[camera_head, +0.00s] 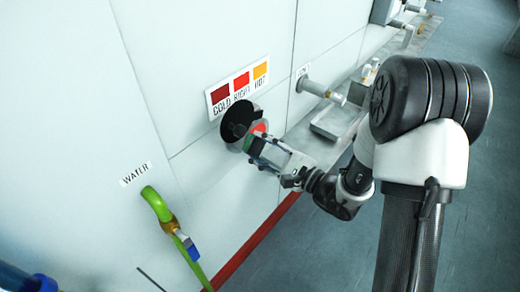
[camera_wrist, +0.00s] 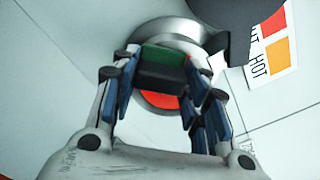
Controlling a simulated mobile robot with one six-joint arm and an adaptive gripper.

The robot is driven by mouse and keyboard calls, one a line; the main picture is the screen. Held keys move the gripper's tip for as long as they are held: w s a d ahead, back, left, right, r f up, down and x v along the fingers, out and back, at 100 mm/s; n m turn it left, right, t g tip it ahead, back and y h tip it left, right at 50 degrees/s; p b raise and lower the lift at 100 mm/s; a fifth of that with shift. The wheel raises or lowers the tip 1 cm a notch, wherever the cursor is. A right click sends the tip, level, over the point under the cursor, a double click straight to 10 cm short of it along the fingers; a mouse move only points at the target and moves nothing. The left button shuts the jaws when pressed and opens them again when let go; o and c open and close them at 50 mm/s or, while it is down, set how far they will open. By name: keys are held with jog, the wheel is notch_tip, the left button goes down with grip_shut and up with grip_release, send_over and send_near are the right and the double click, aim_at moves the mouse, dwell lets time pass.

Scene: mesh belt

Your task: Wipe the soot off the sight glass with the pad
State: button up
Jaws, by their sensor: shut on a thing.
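The sight glass (camera_head: 259,128) is a round red window in a metal ring on the pale wall; it also shows in the wrist view (camera_wrist: 158,99). A dark round cover (camera_head: 238,119) is swung to its upper left in the head view. My gripper (camera_head: 259,150) is shut on the pad, a block with a green top and dark body (camera_wrist: 163,66). The pad is in front of the glass and hides part of it. I cannot tell whether it touches the glass. The visible glass looks red; any soot is hidden or too small to tell.
A colour card (camera_head: 238,88) reading COLD, RIGHT, HOT is above the glass. A green water pipe with a blue-handled valve (camera_head: 187,246) is at lower left. A grey ledge with a tray (camera_head: 335,122) and a pipe stub (camera_head: 313,87) are to the right.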

aim_at(264, 131)
jog(key=shift+w+d, duration=1)
jog(key=shift+w, duration=0.25)
jog(key=shift+w+d, duration=0.95)
jog(key=shift+w, duration=0.3)
jog(key=shift+s+a, duration=0.1)
jog(key=shift+s+a, duration=1.05)
jog(key=shift+s, duration=0.25)
jog(key=shift+s+a, duration=1.05)
jog(key=shift+s, duration=0.25)
jog(key=shift+d, duration=0.1)
jog(key=shift+v, duration=2.9)
jog(key=shift+v, duration=1.5)
